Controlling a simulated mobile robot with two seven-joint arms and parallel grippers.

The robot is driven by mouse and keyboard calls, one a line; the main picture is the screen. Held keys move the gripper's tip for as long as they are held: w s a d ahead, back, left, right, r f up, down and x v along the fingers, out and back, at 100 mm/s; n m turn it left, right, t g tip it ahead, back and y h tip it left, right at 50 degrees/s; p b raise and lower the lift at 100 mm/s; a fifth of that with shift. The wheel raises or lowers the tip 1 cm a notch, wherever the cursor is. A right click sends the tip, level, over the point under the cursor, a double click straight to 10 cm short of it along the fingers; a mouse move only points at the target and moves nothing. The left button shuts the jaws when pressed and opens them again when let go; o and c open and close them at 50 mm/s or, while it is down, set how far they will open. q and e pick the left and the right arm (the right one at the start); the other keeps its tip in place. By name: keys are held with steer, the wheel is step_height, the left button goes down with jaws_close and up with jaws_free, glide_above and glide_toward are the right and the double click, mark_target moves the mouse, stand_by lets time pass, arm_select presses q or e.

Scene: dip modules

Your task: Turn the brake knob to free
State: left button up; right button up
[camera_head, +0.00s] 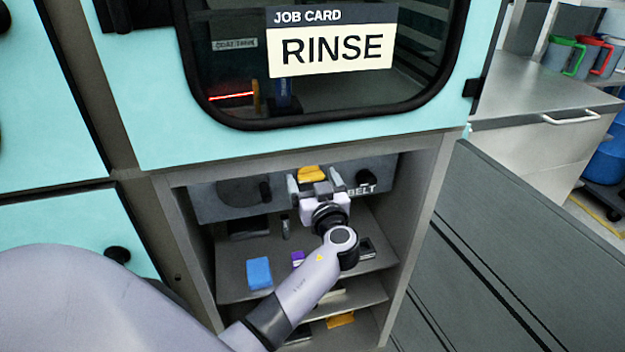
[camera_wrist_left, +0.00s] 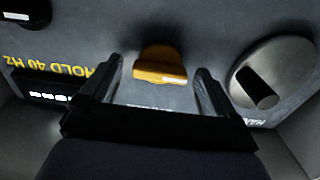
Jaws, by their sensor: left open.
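A yellow-orange knob (camera_head: 312,173) sits on the grey panel at the back of the cabinet recess. It also shows in the left wrist view (camera_wrist_left: 160,66), with a pale mark on its lower edge there. Its label is not readable, so I cannot confirm it is the brake knob. My left gripper (camera_head: 313,180) is in front of the panel, its open fingers on either side of the knob. In the left wrist view the fingers (camera_wrist_left: 156,78) show a gap to the knob on both sides. My right gripper is not in view.
The panel (camera_head: 210,203) carries a dark knob (camera_head: 265,190) on a round plate and the word BELT. Below, a shelf holds a blue block (camera_head: 259,273) and a purple item (camera_head: 297,258). Cabinet walls (camera_head: 425,205) bound the recess. A RINSE card (camera_head: 332,48) hangs above.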

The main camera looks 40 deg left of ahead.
arm_select(q)
steer(key=shift+c, duration=0.3)
steer(key=c, duration=1)
